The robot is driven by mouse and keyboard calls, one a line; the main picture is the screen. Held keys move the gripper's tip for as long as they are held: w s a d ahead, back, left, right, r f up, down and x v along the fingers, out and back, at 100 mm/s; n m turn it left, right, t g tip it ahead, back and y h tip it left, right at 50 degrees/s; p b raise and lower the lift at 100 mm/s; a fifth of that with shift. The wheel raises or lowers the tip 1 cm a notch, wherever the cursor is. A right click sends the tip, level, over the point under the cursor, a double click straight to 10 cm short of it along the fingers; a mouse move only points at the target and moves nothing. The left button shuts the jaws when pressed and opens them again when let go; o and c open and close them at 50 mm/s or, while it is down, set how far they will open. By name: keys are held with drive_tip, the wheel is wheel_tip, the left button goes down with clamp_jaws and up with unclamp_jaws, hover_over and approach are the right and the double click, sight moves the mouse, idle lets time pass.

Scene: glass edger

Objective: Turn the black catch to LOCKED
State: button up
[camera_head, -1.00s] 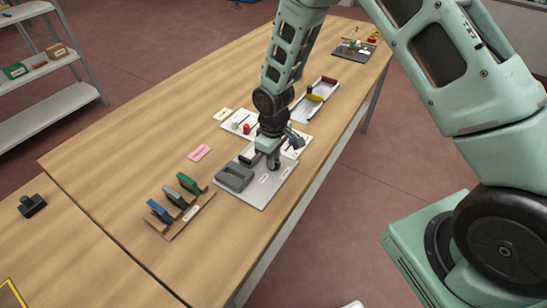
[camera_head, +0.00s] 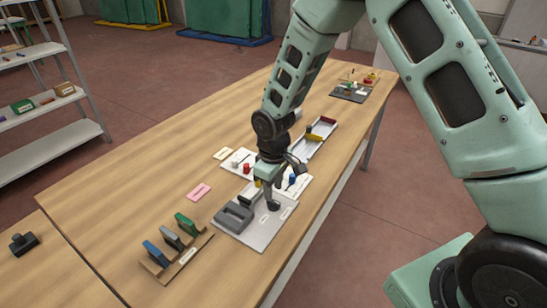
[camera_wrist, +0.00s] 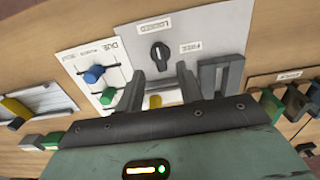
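The black catch (camera_wrist: 160,56) is a round knob with a raised grip on a pale plate (camera_wrist: 212,27). A LOCKED label (camera_wrist: 168,27) lies above it in the wrist view and a FREE label (camera_wrist: 190,47) to its right. The pale mark on the grip points up the picture, toward LOCKED. In the head view the catch (camera_head: 272,204) stands on the plate just below my gripper (camera_head: 266,180). In the wrist view my gripper (camera_wrist: 160,69) has its two fingers well apart with nothing between them. The catch lies beyond the fingertips, apart from them.
A grey block with a handle (camera_head: 233,217) sits on the plate beside the catch. A white board with blue and green knobs (camera_wrist: 97,75) lies to the left in the wrist view. A rack of colored blocks (camera_head: 174,246) stands nearby. The table's left part is mostly clear.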

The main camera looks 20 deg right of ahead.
sight(273, 201)
wheel_tip(273, 201, up, 13)
drive_tip(key=b, duration=0.1)
idle(0.6)
drive_tip(key=s+a+r, duration=0.2)
drive_tip(key=s+a, duration=0.1)
drive_tip(key=s, duration=1)
drive_tip(key=s+a+r, duration=0.2)
drive_tip(key=s+a, duration=0.1)
drive_tip(key=s, duration=1.1)
drive_tip(key=shift+r+y, duration=0.25)
drive_tip(key=shift+y, duration=0.05)
